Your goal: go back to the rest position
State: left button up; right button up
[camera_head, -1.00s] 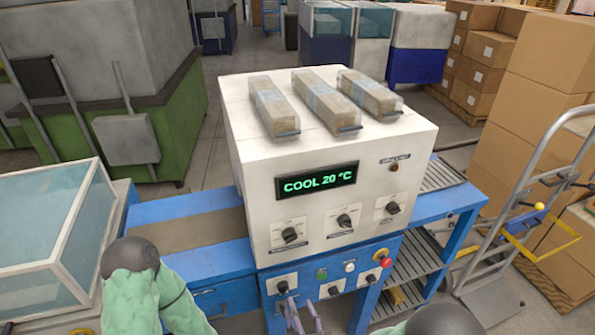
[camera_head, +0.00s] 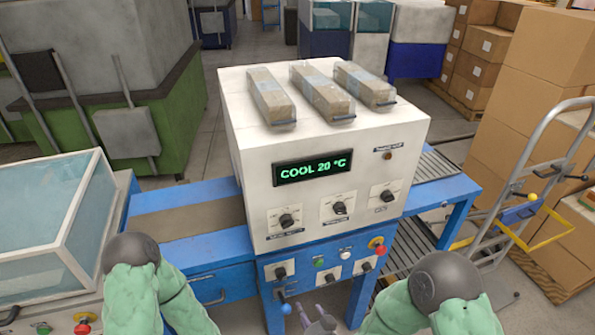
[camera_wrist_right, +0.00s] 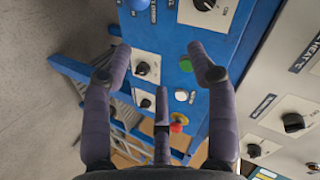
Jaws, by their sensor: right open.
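My right gripper (camera_head: 318,322) shows only partly at the bottom edge of the head view, in front of the blue control panel (camera_head: 320,268). In the right wrist view its purple fingers (camera_wrist_right: 160,56) are spread apart with nothing between them. The panel with its knobs and buttons shows beyond them, apart from the fingertips as far as I can tell. My right arm is bent at the lower right of the head view. My left arm comes in at the lower left, and its gripper is out of view.
The white machine (camera_head: 330,145) reads COOL 20 °C and carries three wrapped bars on top. A blue-knobbed lever (camera_head: 286,309) and a red button (camera_head: 377,244) stick out at the panel. A glass-topped case (camera_head: 55,225) stands left, a hand truck (camera_head: 525,200) and cartons (camera_head: 545,120) right.

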jog(key=s+d+f+n+g, duration=0.2)
jog(key=s+d+f+g, duration=0.1)
jog(key=s+f+g, duration=0.2)
jog(key=s+d+f+n+g, duration=0.3)
jog(key=s+f+g, duration=0.3)
jog(key=f, duration=0.5)
jog(key=shift+s+d+f+g, duration=0.15)
jog(key=shift+s+d+g, duration=0.15)
jog(key=shift+s, duration=1.1)
